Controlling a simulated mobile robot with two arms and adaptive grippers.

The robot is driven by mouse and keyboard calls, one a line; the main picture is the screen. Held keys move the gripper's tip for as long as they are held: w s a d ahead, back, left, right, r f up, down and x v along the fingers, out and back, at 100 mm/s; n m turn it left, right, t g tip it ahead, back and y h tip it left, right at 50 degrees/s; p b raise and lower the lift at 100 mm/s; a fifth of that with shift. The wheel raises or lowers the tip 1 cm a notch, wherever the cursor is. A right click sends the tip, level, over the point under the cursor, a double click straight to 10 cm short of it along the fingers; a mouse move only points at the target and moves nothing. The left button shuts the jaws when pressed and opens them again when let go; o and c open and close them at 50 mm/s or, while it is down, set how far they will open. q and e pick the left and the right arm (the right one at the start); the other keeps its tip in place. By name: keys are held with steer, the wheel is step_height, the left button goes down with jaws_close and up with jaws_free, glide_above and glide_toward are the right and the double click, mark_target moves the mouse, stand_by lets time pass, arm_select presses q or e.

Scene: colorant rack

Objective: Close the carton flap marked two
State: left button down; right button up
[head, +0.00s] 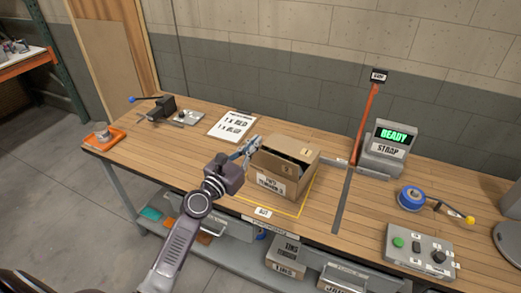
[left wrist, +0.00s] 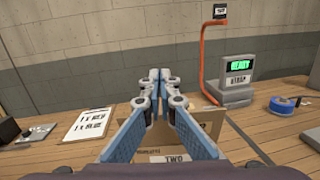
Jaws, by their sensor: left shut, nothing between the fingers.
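A brown cardboard carton (head: 268,181) stands on the wooden bench inside a yellow outline, with a printed label on its front. In the head view its top is partly open: a raised flap (head: 295,147) stands at the back, and a dark gap shows beside it. In the left wrist view the carton (left wrist: 205,130) is behind my fingers, with a label reading TWO (left wrist: 172,158). My left gripper (head: 254,141) is shut and empty at the carton's upper left edge; its blue fingers also show in the left wrist view (left wrist: 160,78). I cannot tell whether they touch the carton.
A printed sheet (head: 233,126) lies left of the carton. An orange post (head: 366,125) and a strap machine with a green READY display (head: 393,137) stand to its right. A blue tape roll (head: 411,198) and a button box (head: 419,252) are further right.

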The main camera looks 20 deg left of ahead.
arm_select(q)
steer(key=s+f+m+b, duration=0.4)
steer(key=f+m+b, duration=0.3)
steer(key=b, duration=0.2)
steer(key=m+t+b, duration=0.1)
steer(key=m+b, duration=1)
glide_toward(271, 156)
steer(key=shift+n, duration=0.3)
steer(key=p+x, duration=0.3)
steer(key=x, duration=0.2)
steer(key=shift+w+r, duration=0.15)
steer(key=shift+r, duration=0.05)
steer(key=shift+p+x, duration=0.3)
steer(key=shift+x, duration=0.5)
steer(key=shift+f, duration=0.15)
